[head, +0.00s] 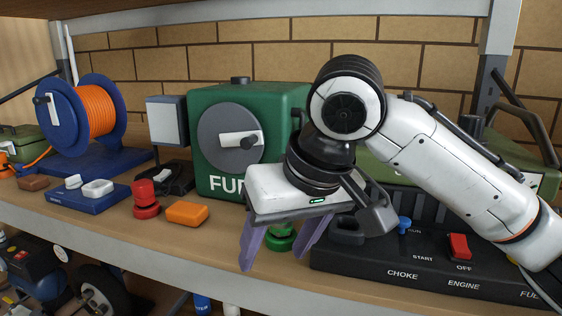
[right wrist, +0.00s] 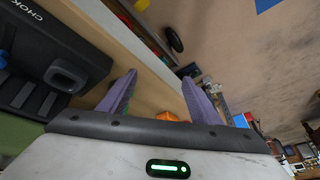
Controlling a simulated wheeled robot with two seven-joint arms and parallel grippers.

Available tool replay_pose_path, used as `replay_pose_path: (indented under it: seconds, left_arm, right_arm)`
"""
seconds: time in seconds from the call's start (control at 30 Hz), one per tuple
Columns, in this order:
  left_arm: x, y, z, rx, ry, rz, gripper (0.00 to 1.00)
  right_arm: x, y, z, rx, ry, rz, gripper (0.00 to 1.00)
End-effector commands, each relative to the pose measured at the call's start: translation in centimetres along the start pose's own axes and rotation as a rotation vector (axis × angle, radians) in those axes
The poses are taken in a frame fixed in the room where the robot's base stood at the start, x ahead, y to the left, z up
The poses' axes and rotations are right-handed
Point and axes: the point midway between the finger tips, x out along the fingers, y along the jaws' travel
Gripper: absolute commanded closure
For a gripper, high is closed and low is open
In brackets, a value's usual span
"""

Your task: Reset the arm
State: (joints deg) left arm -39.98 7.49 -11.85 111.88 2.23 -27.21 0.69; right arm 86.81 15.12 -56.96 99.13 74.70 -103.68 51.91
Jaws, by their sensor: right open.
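My right gripper (head: 275,248) is open, with its two purple fingers pointing down over the front of the shelf. It also shows in the right wrist view (right wrist: 155,97), with nothing between the fingertips. A green knob-like object (head: 281,238) stands on the shelf behind the fingers, partly hidden by them. My right arm comes in from the right, above a black control panel (head: 400,258) marked CHOKE, START, RUN, OFF and ENGINE. My left gripper is not in view.
A green fuel box (head: 290,108) with a grey dial stands behind the gripper. To the left are an orange block (head: 187,213), a red knob (head: 145,199), a blue tray (head: 60,197) and an orange cable reel (head: 100,108). The wooden shelf (head: 190,240) has bare room along its front edge.

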Motion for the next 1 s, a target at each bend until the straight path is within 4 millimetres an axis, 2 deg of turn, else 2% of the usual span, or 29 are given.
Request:
replay_pose_path:
  seconds: [0.13, 0.37, 0.5, 0.63, 0.83, 0.97, 1.0]
  left_arm:
    - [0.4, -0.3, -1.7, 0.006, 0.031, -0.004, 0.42]
    - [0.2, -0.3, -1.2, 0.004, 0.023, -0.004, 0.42]
    - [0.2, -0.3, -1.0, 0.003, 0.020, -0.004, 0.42]
    - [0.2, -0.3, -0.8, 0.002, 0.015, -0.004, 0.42]
    - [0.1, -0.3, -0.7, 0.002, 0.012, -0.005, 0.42]
    - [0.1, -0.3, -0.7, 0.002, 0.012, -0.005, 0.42]
    - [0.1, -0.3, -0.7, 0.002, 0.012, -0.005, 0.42]
  right_arm:
    - [2.8, -0.9, 0.1, -0.003, 0.018, -0.084, 0.42]
    - [8.2, -2.3, 0.3, 0.020, 0.077, -0.240, 0.42]
    - [12.9, -2.8, 1.0, 0.067, 0.152, -0.351, 0.42]
    - [17.1, -2.2, 2.3, 0.129, 0.237, -0.411, 0.42]
    - [23.2, 0.2, 6.1, 0.229, 0.355, -0.411, 0.42]
    - [27.1, 2.7, 10.6, 0.287, 0.416, -0.348, 0.42]
    - [28.1, 3.5, 12.2, 0.300, 0.430, -0.321, 0.42]
